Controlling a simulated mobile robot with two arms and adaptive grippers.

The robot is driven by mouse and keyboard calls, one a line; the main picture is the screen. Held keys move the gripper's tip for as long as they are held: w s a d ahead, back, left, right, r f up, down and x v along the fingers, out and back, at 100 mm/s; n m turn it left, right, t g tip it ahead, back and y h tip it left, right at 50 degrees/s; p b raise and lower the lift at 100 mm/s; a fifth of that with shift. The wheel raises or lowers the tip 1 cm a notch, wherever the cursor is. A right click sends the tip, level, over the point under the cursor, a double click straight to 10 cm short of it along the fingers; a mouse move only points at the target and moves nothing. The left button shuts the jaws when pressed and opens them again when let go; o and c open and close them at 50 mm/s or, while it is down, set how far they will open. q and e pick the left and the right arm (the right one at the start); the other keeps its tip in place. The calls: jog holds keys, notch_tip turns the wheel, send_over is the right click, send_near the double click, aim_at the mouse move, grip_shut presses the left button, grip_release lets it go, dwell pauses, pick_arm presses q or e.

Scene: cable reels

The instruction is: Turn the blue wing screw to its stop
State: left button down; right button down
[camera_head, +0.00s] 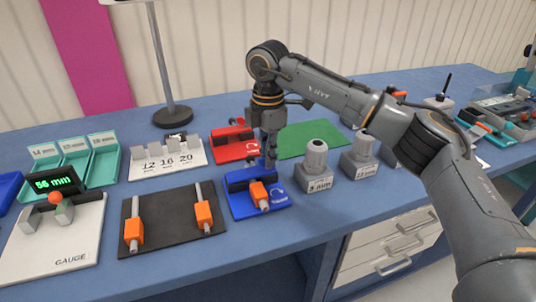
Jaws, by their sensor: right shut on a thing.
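The blue fixture (277,200) stands near the front of the blue bench, with white arrow marks on its base and an orange clamp piece (258,190) on it. My right gripper (268,161) points straight down over the rear of this fixture. It is shut on the blue wing screw (262,163), which is mostly hidden by the fingers. A red fixture (226,153) of similar shape sits just behind and to the left. My left gripper is not in view.
A black board (170,228) with orange clamps lies left of the blue fixture. Grey blocks (316,180) stand close on its right. A green mat (310,140) lies behind. A gauge (55,240), teal bins (75,160) and a numbered stand (168,160) are farther left.

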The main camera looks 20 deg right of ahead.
jog(key=shift+m, duration=1.1)
jog(key=c, duration=1.5)
grip_release()
notch_tip(320, 180, up, 12)
